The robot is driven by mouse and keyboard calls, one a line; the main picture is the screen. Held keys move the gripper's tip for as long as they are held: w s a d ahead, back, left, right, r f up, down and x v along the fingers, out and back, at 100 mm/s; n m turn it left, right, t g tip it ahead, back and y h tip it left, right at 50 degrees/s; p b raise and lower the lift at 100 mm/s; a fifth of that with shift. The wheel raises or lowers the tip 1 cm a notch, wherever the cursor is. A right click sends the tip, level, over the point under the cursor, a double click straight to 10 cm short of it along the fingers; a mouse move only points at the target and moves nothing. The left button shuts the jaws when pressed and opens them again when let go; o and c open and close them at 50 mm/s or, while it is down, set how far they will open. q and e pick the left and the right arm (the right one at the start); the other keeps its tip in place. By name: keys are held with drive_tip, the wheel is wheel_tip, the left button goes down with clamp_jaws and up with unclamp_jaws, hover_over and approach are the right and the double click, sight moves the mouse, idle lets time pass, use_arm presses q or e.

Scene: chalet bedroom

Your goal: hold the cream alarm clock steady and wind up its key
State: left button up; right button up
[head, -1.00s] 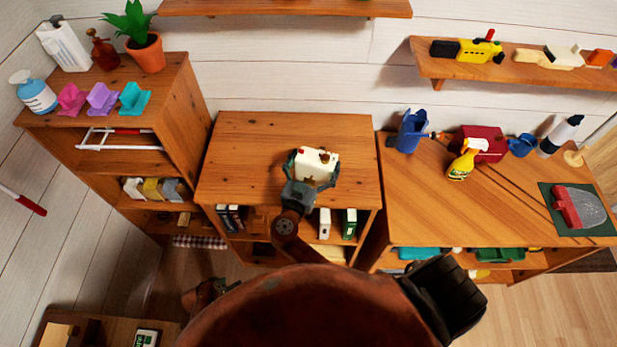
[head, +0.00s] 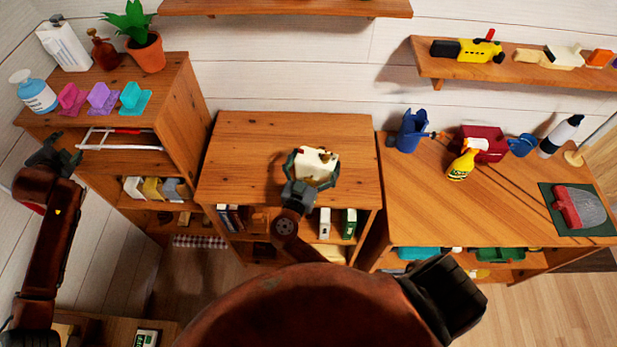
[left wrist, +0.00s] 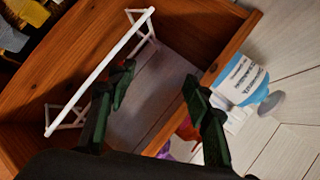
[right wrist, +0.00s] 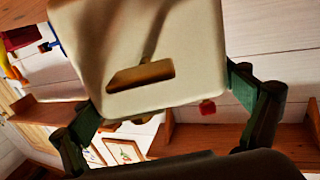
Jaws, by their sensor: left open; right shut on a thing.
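The cream alarm clock (head: 321,163) is at the front of the middle cabinet's top. My right gripper (head: 312,172) is shut on it, one finger on each side. In the right wrist view the clock (right wrist: 150,40) fills the upper middle, with a brass-coloured key (right wrist: 141,75) on the face towards the camera. Whether the clock touches the wood is hard to tell. My left gripper (head: 57,157) is open and empty at the far left, in front of the left cabinet. In the left wrist view its fingers (left wrist: 158,95) stand apart.
The left cabinet (head: 185,90) bears a potted plant (head: 145,52), bottles and coloured stands. The right cabinet (head: 415,195) holds a yellow spray bottle (head: 462,160) and other items. The middle cabinet top (head: 250,150) is clear left of the clock.

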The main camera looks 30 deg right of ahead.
use_arm(q)
drive_tip(key=s+d+r+m+t, duration=0.1)
drive_tip(key=s+r+m+t, duration=0.2)
drive_tip(key=r, duration=1.4)
drive_tip(key=s+d+r+m+t, duration=0.2)
drive_tip(key=s+r+t, duration=0.15)
drive_tip(key=r, duration=1.35)
drive_tip(key=w+d+f+m+g+h, duration=0.1)
drive_tip(key=w+d+f+m+g, duration=0.15)
drive_tip(key=d+f, duration=0.5)
drive_tip(key=w+d+f+m+g+h, duration=0.1)
drive_tip(key=d+f+m+g+h, duration=0.2)
drive_tip(key=d, duration=0.8)
drive_tip(key=s+d+f+m+g, duration=0.25)
drive_tip(key=d+f, duration=0.25)
drive_tip(key=d, duration=0.4)
drive_tip(key=s+d+f+m+g, duration=0.25)
drive_tip(key=d+f, duration=0.25)
drive_tip(key=d, duration=0.4)
drive_tip(key=m+g+y, duration=0.5)
drive_tip(key=m+g, duration=0.4)
drive_tip(key=m, duration=0.6)
hover_over(309, 182)
wheel_tip(309, 182, down, 15)
wheel_tip(309, 182, down, 11)
drive_tip(key=shift+f, duration=0.2)
